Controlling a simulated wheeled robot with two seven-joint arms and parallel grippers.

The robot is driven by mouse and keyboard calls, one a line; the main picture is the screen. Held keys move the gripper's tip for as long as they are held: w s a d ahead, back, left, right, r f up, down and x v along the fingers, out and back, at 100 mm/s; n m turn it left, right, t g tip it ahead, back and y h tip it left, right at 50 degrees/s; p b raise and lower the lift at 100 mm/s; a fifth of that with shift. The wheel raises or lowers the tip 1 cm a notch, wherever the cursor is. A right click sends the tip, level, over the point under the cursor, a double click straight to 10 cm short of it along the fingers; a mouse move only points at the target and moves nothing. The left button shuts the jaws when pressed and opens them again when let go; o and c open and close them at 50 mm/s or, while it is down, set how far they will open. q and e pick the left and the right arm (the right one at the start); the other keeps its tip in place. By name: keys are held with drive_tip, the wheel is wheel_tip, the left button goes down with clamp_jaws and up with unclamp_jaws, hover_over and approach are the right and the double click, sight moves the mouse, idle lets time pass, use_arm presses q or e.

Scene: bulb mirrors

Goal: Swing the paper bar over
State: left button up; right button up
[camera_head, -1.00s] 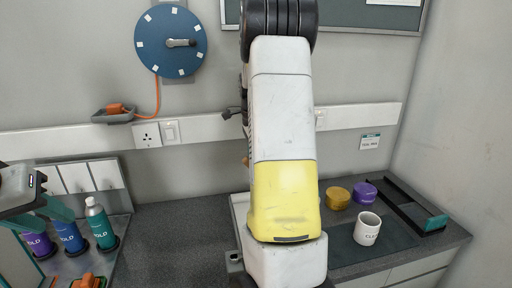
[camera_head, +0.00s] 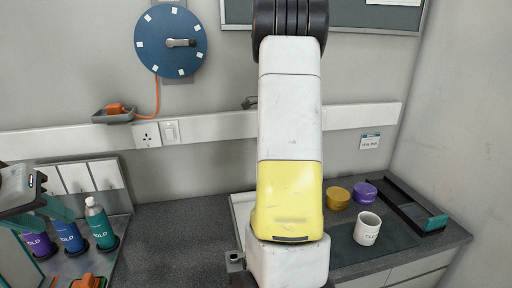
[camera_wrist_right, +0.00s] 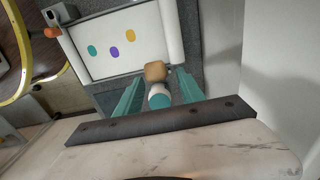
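My right arm (camera_head: 290,120) hangs in the middle of the head view and hides its gripper and most of a pale tray (camera_head: 240,203) on the counter. In the right wrist view, the right gripper (camera_wrist_right: 159,74) has its teal fingers apart. A tan knob (camera_wrist_right: 155,71) above a white and teal cylinder (camera_wrist_right: 159,96) shows between them, with gaps on both sides. Beyond is a white sheet (camera_wrist_right: 105,62) with three coloured dots and a white bar (camera_wrist_right: 171,30) along its right side; I cannot tell whether this is the paper bar. My left gripper (camera_head: 42,205) is partly in view at the left edge.
A white mug (camera_head: 367,229), a yellow tub (camera_head: 338,198) and a purple tub (camera_head: 364,192) stand to the right, near a dark rack (camera_head: 405,207). Bottles (camera_head: 100,225) stand at the left. A blue dial (camera_head: 160,60) hangs on the wall. Counter left of the tray is clear.

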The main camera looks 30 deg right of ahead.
wheel_tip(320, 180, up, 7)
idle(0.8)
drive_tip(key=shift+r, duration=0.15)
wheel_tip(320, 180, up, 8)
drive_tip(key=s+a+r+n+t, duration=0.1)
drive_tip(key=s+a+n+t, duration=0.1)
drive_tip(key=s+a+n, duration=0.5)
drive_tip(key=s+a+f+n+t+y, duration=0.1)
drive_tip(key=s+a+f+n+t, duration=0.1)
drive_tip(key=s+a+n, duration=0.4)
drive_tip(key=s+a+f+n+t+y, duration=0.1)
drive_tip(key=s+a+f+n, duration=0.3)
drive_tip(key=a, duration=0.9)
drive_tip(key=s+n+t, duration=0.1)
drive_tip(key=s+n, duration=0.2)
drive_tip(key=n, duration=0.1)
drive_tip(key=shift+s+f+n, duration=0.25)
drive_tip(key=shift+s+n, duration=0.05)
